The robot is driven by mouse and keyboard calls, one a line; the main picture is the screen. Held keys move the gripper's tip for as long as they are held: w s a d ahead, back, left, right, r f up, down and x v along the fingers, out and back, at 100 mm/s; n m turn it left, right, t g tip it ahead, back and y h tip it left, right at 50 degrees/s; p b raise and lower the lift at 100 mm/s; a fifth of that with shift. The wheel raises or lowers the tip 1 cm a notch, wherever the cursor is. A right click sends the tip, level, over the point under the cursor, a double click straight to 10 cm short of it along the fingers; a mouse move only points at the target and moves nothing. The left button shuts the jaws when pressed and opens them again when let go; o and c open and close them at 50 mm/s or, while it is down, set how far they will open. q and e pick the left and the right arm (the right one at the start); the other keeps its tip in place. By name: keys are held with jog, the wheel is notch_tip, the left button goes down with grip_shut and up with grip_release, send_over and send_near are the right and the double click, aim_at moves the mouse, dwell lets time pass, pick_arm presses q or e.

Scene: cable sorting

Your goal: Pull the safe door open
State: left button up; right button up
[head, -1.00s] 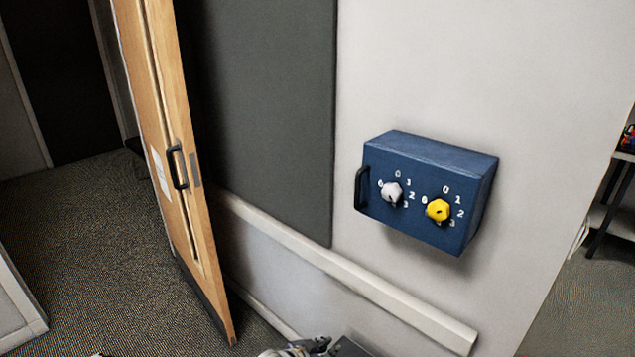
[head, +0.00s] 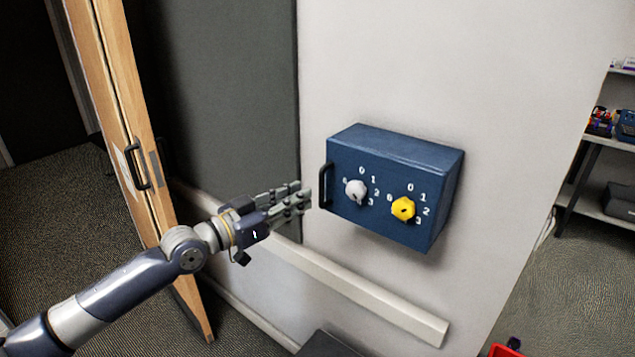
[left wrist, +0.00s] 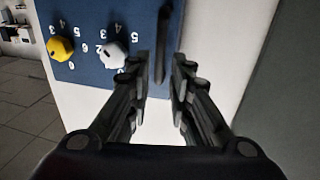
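The blue safe (head: 400,153) is fixed to the white wall. Its door is shut and carries a white dial (head: 356,191), a yellow dial (head: 403,208) and a black handle (head: 325,186) at its left edge. My left gripper (head: 305,196) is just left of the handle. In the left wrist view its fingers (left wrist: 160,85) are apart with nothing between them, and the handle (left wrist: 162,45) stands upright beyond the tips, in line with the gap. I cannot tell whether the fingertips touch it. The dials also show there, the white one (left wrist: 114,53) nearer the handle. My right gripper is not in view.
A wooden door (head: 128,150) with a black handle stands at the left. A pale rail (head: 350,285) runs along the wall below the safe. A shelf (head: 600,148) with objects stands at the far right. A red item (head: 503,350) shows at the bottom edge.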

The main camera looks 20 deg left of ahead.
aim_at(322, 202)
pick_arm(q)
jog(key=shift+p+x, duration=0.95)
jog(key=shift+x, duration=2.85)
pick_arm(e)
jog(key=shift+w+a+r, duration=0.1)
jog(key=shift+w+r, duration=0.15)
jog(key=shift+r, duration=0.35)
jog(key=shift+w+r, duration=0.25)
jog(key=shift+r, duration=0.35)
pick_arm(q)
grip_shut()
